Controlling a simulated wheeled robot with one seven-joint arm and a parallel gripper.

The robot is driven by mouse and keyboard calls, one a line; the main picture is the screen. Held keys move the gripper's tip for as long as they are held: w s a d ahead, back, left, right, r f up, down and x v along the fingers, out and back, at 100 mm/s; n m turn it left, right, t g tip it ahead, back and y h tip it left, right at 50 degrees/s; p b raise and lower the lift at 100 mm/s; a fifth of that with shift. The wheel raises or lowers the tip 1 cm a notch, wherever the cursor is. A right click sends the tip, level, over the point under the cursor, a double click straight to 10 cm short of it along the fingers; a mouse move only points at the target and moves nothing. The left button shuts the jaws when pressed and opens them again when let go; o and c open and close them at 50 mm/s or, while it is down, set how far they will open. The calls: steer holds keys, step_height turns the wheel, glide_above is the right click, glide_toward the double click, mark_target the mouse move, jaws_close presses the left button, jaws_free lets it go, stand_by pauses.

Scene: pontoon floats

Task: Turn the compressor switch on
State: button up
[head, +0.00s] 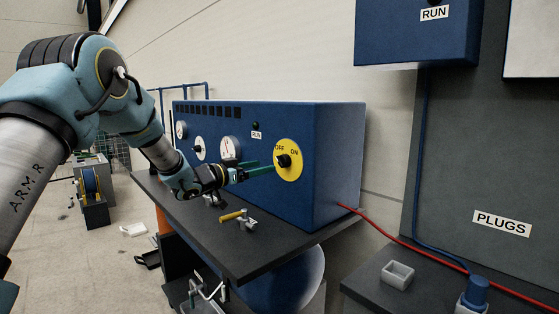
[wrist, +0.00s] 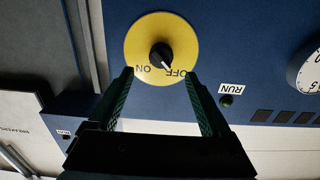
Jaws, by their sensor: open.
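The compressor switch is a black knob (head: 284,161) on a round yellow plate (head: 291,173) marked OFF and ON, set in the front of a blue box (head: 335,150). In the wrist view, the picture is upside down and the knob (wrist: 161,55) has a pale mark pointing toward OFF. My gripper (head: 270,167) is open and empty, its green fingers pointing at the plate just in front of the knob. In the wrist view, my gripper (wrist: 158,73) has its fingertips on either side of the lettering, apart from the knob.
A dark RUN lamp (head: 256,126) and round gauges (head: 230,149) sit left of the switch. The box stands on a dark bench (head: 260,252) with a yellow-handled valve (head: 234,215) below my gripper. A red hose (head: 390,236) runs off to the right.

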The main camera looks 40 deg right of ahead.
mark_target(279, 163)
steer(key=d+p, duration=0.3)
steer(key=d, duration=0.4)
steer(key=shift+s+d, duration=0.15)
steer(key=shift+d, duration=0.25)
jaws_close()
